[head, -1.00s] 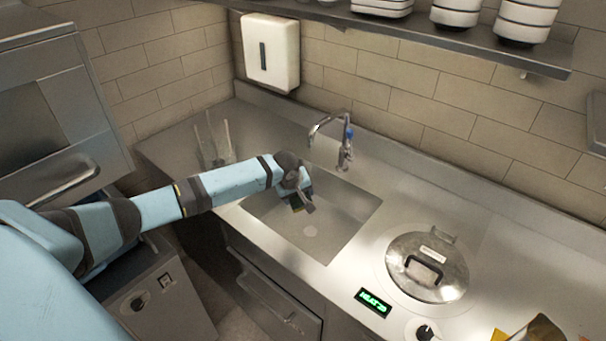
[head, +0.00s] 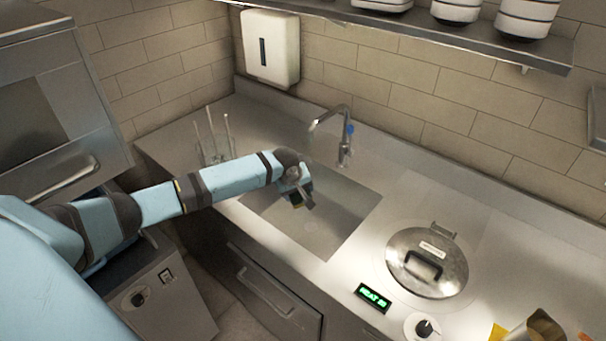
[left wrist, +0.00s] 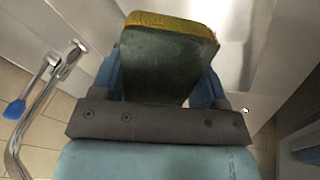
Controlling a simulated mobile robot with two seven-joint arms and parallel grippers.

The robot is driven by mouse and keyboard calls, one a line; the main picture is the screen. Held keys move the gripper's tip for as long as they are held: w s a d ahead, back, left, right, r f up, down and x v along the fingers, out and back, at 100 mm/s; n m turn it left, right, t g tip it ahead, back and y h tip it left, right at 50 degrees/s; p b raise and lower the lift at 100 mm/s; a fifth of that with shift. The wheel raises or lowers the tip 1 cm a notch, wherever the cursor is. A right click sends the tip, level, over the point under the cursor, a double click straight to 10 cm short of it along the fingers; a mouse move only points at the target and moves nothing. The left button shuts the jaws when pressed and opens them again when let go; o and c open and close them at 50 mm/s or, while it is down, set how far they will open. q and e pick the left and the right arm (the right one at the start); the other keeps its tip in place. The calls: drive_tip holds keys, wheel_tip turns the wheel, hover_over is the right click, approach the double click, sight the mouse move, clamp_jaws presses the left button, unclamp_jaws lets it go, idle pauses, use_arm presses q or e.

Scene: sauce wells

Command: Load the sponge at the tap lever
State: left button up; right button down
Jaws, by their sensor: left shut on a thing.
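My left gripper (head: 302,194) hangs over the sink basin (head: 335,215) in the head view. It is shut on a sponge (left wrist: 170,55), dark green with a yellow edge, which fills the space between the fingers in the left wrist view. In the head view only a small part of the sponge shows. The chrome tap (head: 344,148) stands behind the basin, to the right of the gripper. Its blue-tipped lever (head: 350,130) is apart from the sponge. The tap and the blue lever (left wrist: 15,110) also show at the left of the wrist view. My right gripper is out of view.
A clear container with sticks (head: 215,148) stands left of the sink. A lidded pot (head: 427,263) and a green-lit display (head: 373,298) are on the right. A white dispenser (head: 270,50) hangs on the wall, and a shelf (head: 430,30) crosses above the counter.

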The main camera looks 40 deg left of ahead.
use_arm(q)
drive_tip(key=shift+s+d+r+p, duration=0.35)
drive_tip(key=shift+s+r+p, duration=0.45)
drive_tip(key=shift+p, duration=0.05)
drive_tip(key=shift+s+d+r, duration=0.1)
drive_tip(key=shift+s, duration=0.2)
drive_tip(key=shift+s+d+r, duration=0.3)
drive_tip(key=shift+s+r, duration=0.25)
drive_tip(key=shift+s, duration=0.05)
drive_tip(key=shift+s+d+r, duration=0.3)
drive_tip(key=shift+s+r, duration=0.25)
drive_tip(key=shift+s, duration=0.05)
